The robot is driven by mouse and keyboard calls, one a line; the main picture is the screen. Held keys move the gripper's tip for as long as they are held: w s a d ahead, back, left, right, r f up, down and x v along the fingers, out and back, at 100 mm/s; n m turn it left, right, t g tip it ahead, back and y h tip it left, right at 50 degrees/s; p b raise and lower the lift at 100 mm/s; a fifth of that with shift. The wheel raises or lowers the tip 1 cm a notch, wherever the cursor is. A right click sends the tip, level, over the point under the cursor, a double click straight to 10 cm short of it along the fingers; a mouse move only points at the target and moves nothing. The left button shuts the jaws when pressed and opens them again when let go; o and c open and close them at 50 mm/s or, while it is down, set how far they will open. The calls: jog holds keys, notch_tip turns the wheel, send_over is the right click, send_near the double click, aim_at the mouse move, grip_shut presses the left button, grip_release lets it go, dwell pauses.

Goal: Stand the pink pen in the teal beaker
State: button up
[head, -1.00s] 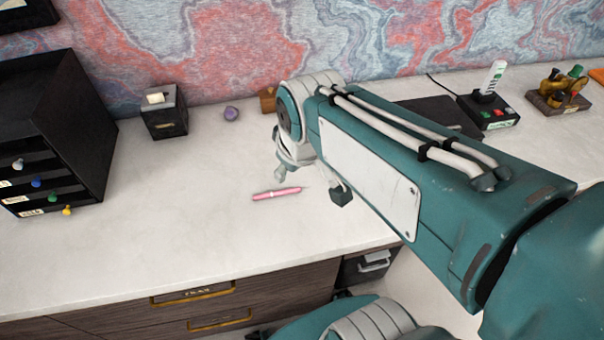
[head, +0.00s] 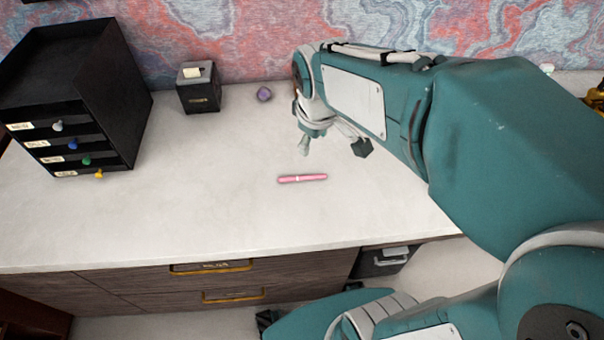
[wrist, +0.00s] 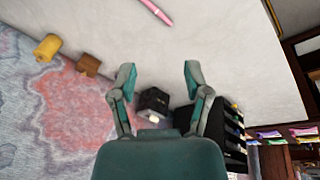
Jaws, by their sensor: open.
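I cannot see a teal beaker in either current view; my arm covers much of the right side of the desk.
A black drawer unit (head: 112,95) stands at the left. A black box (head: 199,90) and a purple object (head: 264,94) stand near the wall. The wrist view shows a yellow cylinder (wrist: 46,47) and a brown block (wrist: 88,65). The desk left of the pen is clear.

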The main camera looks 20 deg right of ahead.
jog(key=w+f+n+g, duration=0.2)
jog(key=w+f+n, duration=0.2)
jog(key=w+f, duration=0.35)
jog(key=n+g, duration=0.1)
jog(key=n, duration=0.4)
send_near(302, 176)
jog(key=shift+h, duration=0.4)
jog(key=f, duration=0.9)
jog(key=shift+d+f, duration=0.1)
jog(key=shift+d, duration=0.1)
grip_shut()
